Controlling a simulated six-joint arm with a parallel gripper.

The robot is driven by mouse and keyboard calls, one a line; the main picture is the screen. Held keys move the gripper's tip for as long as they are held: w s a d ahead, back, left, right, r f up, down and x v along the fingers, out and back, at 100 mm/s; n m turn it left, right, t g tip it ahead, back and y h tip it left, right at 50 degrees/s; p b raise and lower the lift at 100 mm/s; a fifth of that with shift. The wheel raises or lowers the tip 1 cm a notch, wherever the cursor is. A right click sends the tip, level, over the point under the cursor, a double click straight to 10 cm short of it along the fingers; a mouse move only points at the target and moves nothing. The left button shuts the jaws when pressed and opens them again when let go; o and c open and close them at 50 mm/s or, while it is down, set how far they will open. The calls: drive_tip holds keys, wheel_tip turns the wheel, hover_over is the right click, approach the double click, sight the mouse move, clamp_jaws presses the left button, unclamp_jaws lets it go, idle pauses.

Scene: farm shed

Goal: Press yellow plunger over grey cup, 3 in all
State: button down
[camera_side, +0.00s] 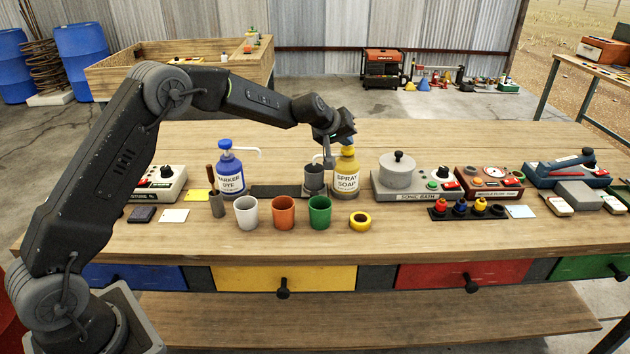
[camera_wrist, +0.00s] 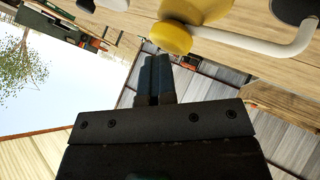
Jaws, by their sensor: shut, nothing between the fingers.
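The yellow soap bottle (camera_side: 346,176), labelled SPRAY SOAP, stands upright on the bench with a yellow plunger (camera_side: 347,151) on top. In the wrist view the plunger (camera_wrist: 174,37) shows close to my fingertips, with a pale spout (camera_wrist: 262,41). The grey cup (camera_side: 314,179) stands just left of the bottle, under the spout side. My gripper (camera_side: 341,137) is shut and empty, right above the plunger. Its fingers (camera_wrist: 157,62) are together in the wrist view. I cannot tell whether the tips touch the plunger. The inside of the grey cup is hidden.
A blue dye bottle (camera_side: 230,171) stands to the left. The sonic bath (camera_side: 412,185) is close on the right.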

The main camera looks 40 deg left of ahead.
sight(345, 148)
drive_tip(key=shift+s+r, duration=0.15)
drive_tip(key=shift+r, duration=0.9)
drive_tip(key=shift+s+r, duration=0.1)
drive_tip(key=shift+r, duration=0.9)
drive_tip(key=shift+r, duration=0.15)
idle(0.9)
